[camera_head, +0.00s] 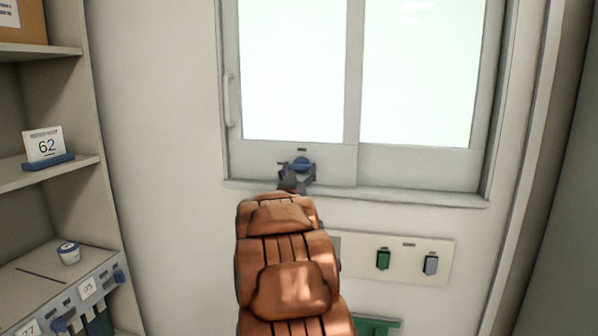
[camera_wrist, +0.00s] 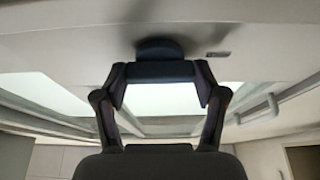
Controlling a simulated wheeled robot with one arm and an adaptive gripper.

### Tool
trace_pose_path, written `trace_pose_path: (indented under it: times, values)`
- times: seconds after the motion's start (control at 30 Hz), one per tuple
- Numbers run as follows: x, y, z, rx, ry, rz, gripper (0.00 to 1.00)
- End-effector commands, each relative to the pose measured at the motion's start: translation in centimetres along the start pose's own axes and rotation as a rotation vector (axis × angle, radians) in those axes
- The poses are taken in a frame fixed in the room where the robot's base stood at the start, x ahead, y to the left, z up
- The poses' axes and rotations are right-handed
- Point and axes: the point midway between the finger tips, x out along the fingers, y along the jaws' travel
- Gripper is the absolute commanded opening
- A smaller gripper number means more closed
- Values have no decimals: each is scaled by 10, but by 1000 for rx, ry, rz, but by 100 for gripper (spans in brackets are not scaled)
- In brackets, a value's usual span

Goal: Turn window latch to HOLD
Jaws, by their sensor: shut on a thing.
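The window latch (camera_head: 302,162) is a blue knob on the bottom rail of the window (camera_head: 290,70), near its lower middle. It also shows as a dark blue piece in the wrist view (camera_wrist: 160,48).
A pale window handle (camera_head: 229,101) is on the left of the frame. The window sill (camera_head: 400,198) juts out below the latch. A wall plate (camera_head: 415,250) with a green and a grey switch is below right. Shelves (camera_head: 45,180) stand at the left.

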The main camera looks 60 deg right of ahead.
Motion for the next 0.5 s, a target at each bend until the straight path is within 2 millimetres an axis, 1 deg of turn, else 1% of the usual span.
trace_pose_path:
  times: [0.03,0.2,0.27,0.5]
  values:
    - [0,0,2,-2,-3,-1,73]
    - [0,0,1,-1,-2,-1,90]
    - [0,0,1,-1,-2,-1,96]
    - [0,0,0,0,-1,0,96]
